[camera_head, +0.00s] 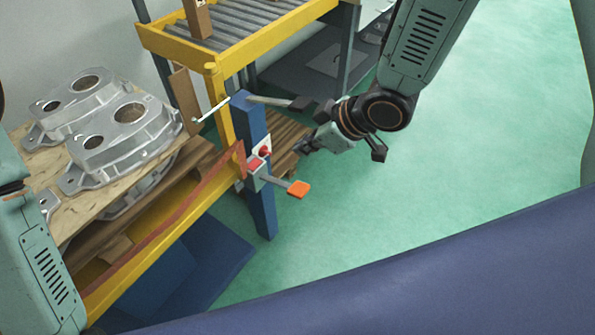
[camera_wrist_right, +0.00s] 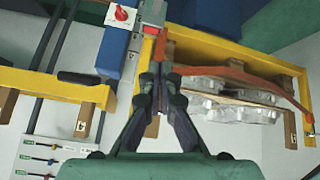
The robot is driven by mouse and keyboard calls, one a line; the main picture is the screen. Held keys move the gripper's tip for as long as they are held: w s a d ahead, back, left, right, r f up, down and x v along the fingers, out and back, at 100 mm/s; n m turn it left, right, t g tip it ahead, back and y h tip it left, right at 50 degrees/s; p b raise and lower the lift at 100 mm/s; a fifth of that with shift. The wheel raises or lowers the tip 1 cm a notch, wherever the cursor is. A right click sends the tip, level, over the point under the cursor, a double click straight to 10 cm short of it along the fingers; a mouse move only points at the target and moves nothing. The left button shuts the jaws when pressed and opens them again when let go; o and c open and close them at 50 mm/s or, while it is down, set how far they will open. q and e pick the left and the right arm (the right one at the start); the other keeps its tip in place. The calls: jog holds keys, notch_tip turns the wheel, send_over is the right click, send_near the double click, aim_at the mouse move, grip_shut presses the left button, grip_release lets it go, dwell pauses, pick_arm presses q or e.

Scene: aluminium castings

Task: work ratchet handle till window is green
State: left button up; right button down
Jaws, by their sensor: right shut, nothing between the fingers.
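The ratchet handle, a grey bar with an orange end (camera_head: 298,189), sticks out to the right from a small grey box on the blue post (camera_head: 257,200) in the head view. The window (camera_head: 255,164) on that box is red; it also shows red in the right wrist view (camera_wrist_right: 151,29). My right gripper (camera_head: 299,148) is shut and empty, above the handle and apart from it. In the right wrist view its closed fingers (camera_wrist_right: 161,68) point towards the box, and the orange end cannot be made out. My left gripper is out of view; only its arm shows at left.
A red knob (camera_head: 265,151) sits just above the window. A dark-gripped lever (camera_head: 270,101) juts from the post top near my right wrist. An orange-red strap (camera_head: 190,203) runs along the yellow frame beside the castings (camera_head: 125,140). Green floor at right is clear.

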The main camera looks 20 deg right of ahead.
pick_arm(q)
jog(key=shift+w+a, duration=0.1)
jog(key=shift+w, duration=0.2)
pick_arm(e)
jog(key=d+f+m, duration=0.1)
jog(key=s+d+f+m+g+h, duration=0.1)
jog(key=m, duration=0.1)
jog(key=shift+s, duration=0.15)
jog(key=b, duration=0.3)
send_over(294, 187)
jog(key=f, duration=0.9)
jog(key=shift+s+d+f, duration=0.15)
jog(key=shift+s+d, duration=0.05)
jog(key=shift+s, duration=0.15)
jog(key=shift+s+d+f+b, duration=0.15)
jog(key=shift+f+b, duration=0.15)
jog(key=shift+f, duration=0.3)
jog(key=shift+s+d+f+b, duration=0.15)
jog(key=shift+f+b, duration=0.1)
jog(key=shift+f, duration=0.3)
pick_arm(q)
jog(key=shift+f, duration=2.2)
pick_arm(e)
jog(key=shift+s+d+f, duration=0.1)
jog(key=shift+s+f, duration=0.05)
jog(key=shift+f, duration=0.4)
pick_arm(q)
jog(key=shift+b, duration=0.3)
